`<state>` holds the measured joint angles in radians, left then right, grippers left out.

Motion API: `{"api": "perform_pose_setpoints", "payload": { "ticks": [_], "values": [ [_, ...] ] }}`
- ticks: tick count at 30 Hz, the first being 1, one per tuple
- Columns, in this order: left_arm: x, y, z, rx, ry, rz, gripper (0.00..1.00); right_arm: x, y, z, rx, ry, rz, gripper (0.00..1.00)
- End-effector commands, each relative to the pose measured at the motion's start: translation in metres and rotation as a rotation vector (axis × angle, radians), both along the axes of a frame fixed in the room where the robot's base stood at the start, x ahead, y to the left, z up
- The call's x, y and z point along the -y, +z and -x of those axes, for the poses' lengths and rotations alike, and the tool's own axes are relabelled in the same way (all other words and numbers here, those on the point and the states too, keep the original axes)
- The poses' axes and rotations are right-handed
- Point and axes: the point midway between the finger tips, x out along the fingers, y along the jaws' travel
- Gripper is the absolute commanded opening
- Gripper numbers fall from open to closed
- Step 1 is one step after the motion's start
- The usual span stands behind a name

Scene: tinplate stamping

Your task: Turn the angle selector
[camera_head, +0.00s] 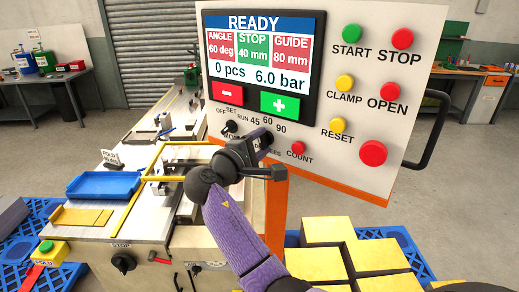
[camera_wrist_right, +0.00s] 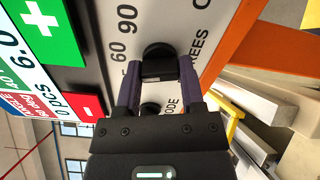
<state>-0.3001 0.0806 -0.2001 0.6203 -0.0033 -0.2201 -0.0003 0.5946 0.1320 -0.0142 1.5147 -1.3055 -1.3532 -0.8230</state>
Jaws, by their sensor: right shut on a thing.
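The angle selector (camera_wrist_right: 159,62) is a black knob on the white control panel (camera_head: 350,60), beside the marks 45, 60 and 90. My right gripper (camera_wrist_right: 160,78) is shut on it in the right wrist view, one finger on each side of its grip. In the head view my right gripper (camera_head: 263,142) covers the knob. I cannot tell which mark the knob points to. The panel's screen (camera_head: 260,50) reads READY, with ANGLE 60 deg in red, STOP 40 mm in green and GUIDE 80 mm in red. My left gripper is not in view.
The mode knob (camera_head: 229,128) sits just left of my right gripper. The COUNT button (camera_head: 298,149) is close on its right. More buttons and a black handle (camera_head: 428,130) are farther right. A blue tray (camera_head: 104,185) lies on the machine bench. Yellow-topped blocks (camera_head: 327,231) stand below.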

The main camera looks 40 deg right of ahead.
Motion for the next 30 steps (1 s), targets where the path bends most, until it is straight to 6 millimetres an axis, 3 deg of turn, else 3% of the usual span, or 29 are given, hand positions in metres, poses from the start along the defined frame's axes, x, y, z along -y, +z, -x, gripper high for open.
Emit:
{"api": "perform_pose_setpoints", "payload": {
  "ticks": [30],
  "values": [
    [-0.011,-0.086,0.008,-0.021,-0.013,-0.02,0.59,0.0,-0.005,0.0,0.872,-0.002,-0.235,0.0]
  ]
}}
